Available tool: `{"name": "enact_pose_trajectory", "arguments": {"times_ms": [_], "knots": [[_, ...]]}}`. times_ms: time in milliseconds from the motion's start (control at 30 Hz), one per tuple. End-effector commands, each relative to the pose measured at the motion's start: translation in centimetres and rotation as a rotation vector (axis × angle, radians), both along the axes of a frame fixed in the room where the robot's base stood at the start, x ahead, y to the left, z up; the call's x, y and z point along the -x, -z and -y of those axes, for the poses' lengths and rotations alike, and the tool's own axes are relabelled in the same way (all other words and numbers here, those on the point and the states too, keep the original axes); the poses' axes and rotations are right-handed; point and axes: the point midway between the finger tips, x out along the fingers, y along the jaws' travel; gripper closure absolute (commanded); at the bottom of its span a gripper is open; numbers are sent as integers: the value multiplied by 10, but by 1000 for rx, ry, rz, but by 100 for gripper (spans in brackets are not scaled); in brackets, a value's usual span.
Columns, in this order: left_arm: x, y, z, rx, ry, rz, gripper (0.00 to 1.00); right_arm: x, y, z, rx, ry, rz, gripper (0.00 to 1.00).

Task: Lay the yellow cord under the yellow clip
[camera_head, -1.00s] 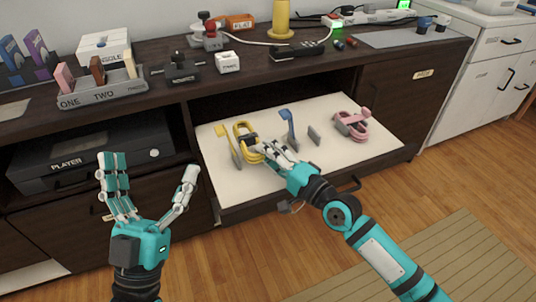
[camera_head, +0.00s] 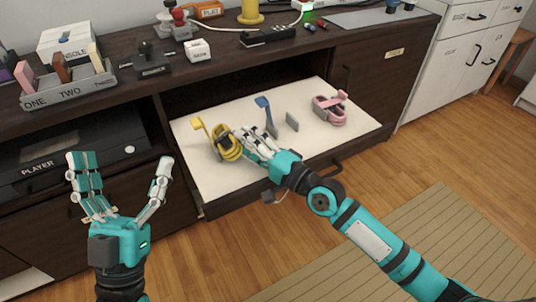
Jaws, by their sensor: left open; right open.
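The yellow cord (camera_head: 226,149) is a coiled bundle on the left part of the white pulled-out shelf (camera_head: 290,160). The yellow clip (camera_head: 197,124) stands close at its left, its lever raised. The cord's coil overlaps the clip's base in the picture; I cannot tell whether any of it lies under the clip. My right gripper (camera_head: 246,140) is open just right of the cord, fingers pointing at it; contact is unclear. My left gripper (camera_head: 121,190) is open and empty, in front of the cabinet, away from the shelf.
A blue clip (camera_head: 264,106) stands raised behind my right fingers, with a small grey plate (camera_head: 292,121) beside it. A pink cord (camera_head: 328,113) sits at the shelf's right with a pink clip. The cabinet top (camera_head: 200,75) overhangs the shelf's back.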

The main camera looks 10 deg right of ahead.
Motion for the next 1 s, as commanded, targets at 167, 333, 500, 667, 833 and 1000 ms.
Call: {"name": "enact_pose_trajectory", "arguments": {"times_ms": [167,333,500,667,833,1000], "knots": [[0,4,0,0,0,0,0,35,38,25,33,-6,-66,44],[0,3,0,-1,-1,0,0,62,28,49,30,-3,-41,48],[0,3,0,-1,-1,0,0,79,20,63,24,0,-22,44],[0,2,0,-1,-1,0,0,86,14,69,17,2,-10,44],[0,1,0,-1,-1,0,0,87,9,70,10,4,0,44],[0,0,0,0,-1,1,0,86,6,70,8,5,4,44]]}}
